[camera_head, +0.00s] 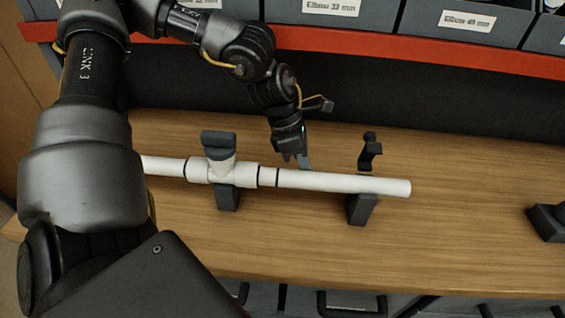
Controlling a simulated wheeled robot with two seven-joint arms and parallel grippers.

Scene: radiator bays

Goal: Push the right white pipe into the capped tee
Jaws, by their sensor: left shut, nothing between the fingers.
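The right white pipe (330,182) lies level, its free right end bare and its left end at the capped tee. A dark ring shows around it close to the tee. The white tee (236,173) has a dark grey cap (218,145) on its upper branch. Another white pipe (162,166) meets the tee from the left and runs behind my arm. My left gripper (303,163) is shut and empty, pointing down just behind the right pipe near the tee; I cannot tell whether it touches the pipe. My right gripper is not in view.
Dark supports stand under the tee (228,198) and under the right pipe (361,210). A black clamp-like piece (370,151) stands behind the pipe. Labelled grey bins (460,20) sit above a red rail (430,62). The wooden bench (460,215) is clear right of the pipe, up to a dark block (548,221).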

